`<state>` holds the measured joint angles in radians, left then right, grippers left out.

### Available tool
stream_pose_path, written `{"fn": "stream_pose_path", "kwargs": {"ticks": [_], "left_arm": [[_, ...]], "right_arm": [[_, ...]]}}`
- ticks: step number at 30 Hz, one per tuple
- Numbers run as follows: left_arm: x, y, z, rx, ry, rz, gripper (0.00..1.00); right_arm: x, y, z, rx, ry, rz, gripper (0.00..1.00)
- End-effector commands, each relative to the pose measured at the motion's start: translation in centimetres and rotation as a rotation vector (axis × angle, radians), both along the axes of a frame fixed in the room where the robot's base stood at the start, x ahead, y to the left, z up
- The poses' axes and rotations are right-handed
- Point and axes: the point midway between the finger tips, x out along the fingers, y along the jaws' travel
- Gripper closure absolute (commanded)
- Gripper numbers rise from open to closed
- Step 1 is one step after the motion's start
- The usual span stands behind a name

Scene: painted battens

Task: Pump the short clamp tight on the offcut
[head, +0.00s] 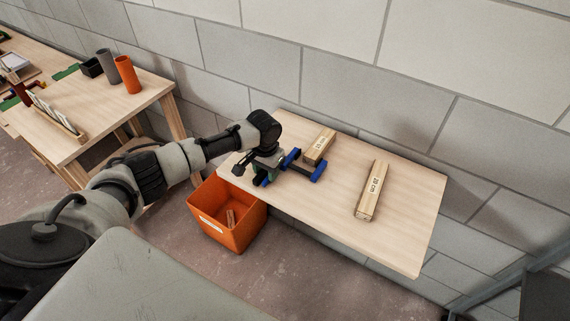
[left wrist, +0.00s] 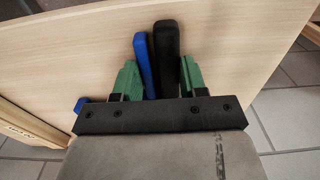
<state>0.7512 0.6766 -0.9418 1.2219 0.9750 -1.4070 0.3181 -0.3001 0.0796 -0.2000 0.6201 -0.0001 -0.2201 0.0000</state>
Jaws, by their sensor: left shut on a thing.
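The blue clamp (head: 318,172) lies on the wooden table, its near end under my left gripper (head: 262,176). In the left wrist view its blue lever (left wrist: 143,62) and black handle (left wrist: 166,55) stand side by side between the green fingers of my left gripper (left wrist: 158,80), which is shut on them. A short labelled wood block (head: 318,148) lies just behind the clamp; I cannot tell whether the clamp's jaws touch it. My right gripper is in neither view.
A longer labelled block (head: 371,190) lies to the right on the table (head: 400,240). An orange bin (head: 215,215) with wood pieces stands below the table's left front edge. A block wall runs close behind. Another bench (head: 110,125) with cups stands at left.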

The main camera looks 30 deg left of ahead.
Motion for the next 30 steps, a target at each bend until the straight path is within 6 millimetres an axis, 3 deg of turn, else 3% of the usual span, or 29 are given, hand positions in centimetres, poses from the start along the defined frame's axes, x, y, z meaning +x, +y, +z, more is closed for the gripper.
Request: {"fn": "stream_pose_path", "kwargs": {"ticks": [1, 6, 30], "left_arm": [[-0.02, 0.06, 0.03, -0.001, 0.001, 0.0, 0.75], [-0.01, 0.44, 0.01, 0.0, 0.001, 0.0, 0.96], [0.02, 0.79, -0.02, 0.001, 0.002, 0.001, 0.96]], "right_arm": [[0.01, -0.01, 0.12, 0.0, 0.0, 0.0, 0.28], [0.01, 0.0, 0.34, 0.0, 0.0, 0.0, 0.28], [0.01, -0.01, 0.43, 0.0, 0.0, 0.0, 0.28]]}}
